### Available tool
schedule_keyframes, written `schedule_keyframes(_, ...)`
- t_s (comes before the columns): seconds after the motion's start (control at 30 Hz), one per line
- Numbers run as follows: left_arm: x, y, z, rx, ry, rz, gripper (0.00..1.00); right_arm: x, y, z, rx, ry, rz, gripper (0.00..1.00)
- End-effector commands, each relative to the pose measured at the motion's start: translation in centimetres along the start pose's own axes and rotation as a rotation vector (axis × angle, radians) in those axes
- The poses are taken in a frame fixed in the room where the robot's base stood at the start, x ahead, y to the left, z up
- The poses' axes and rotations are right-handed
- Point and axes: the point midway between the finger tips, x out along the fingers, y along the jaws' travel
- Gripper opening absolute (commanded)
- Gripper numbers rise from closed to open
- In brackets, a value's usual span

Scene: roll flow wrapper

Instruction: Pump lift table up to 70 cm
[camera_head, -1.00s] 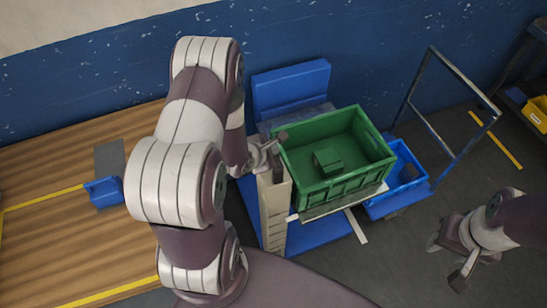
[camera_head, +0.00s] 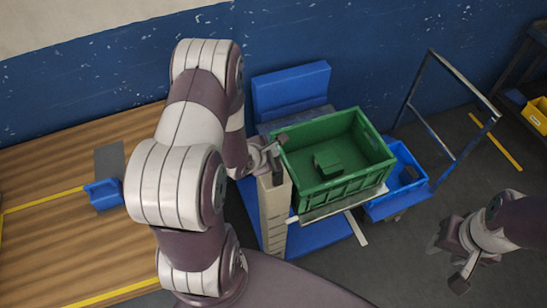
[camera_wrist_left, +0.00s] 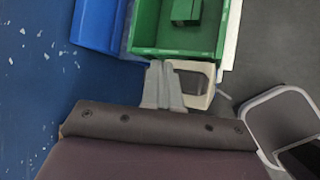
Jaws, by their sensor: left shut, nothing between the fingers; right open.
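The lift table has a blue base (camera_head: 325,240), a pale platform edge (camera_head: 345,206) and a beige column (camera_head: 274,215) at its left. A green crate (camera_head: 345,190) rests on the platform, with a small green block (camera_head: 327,164) inside. My left gripper (camera_head: 270,156) is shut and empty at the column's top, by the crate's left edge. In the left wrist view its closed fingers (camera_wrist_left: 162,85) are beside the pale column top (camera_wrist_left: 207,100). Whether they touch it, I cannot tell. My right gripper (camera_head: 447,266) is open and empty, over the floor at right. No height reading is legible.
A blue bin (camera_head: 404,175) and a metal-framed cart (camera_head: 450,120) stand right of the crate. A blue box (camera_head: 291,90) is behind it, by the blue wall. A small blue bin (camera_head: 103,194) is on the wooden surface at left. A yellow bin (camera_head: 537,113) is at far right.

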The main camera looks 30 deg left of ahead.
Motion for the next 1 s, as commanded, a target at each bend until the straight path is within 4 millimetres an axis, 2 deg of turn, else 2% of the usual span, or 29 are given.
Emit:
schedule_keyframes(0.73, 0.01, -0.01, -0.01, 0.0, 0.0, 0.0, 0.0, 0.01, 0.0, 0.0, 0.0, 0.0, 0.0, 0.43)
schedule_keyframes(1.0, 0.58, -0.45, -0.43, 0.0, 0.0, -0.001, 0.0, 0.33, 0.0, 0.04, 0.0, 0.0, 0.0, 0.43)
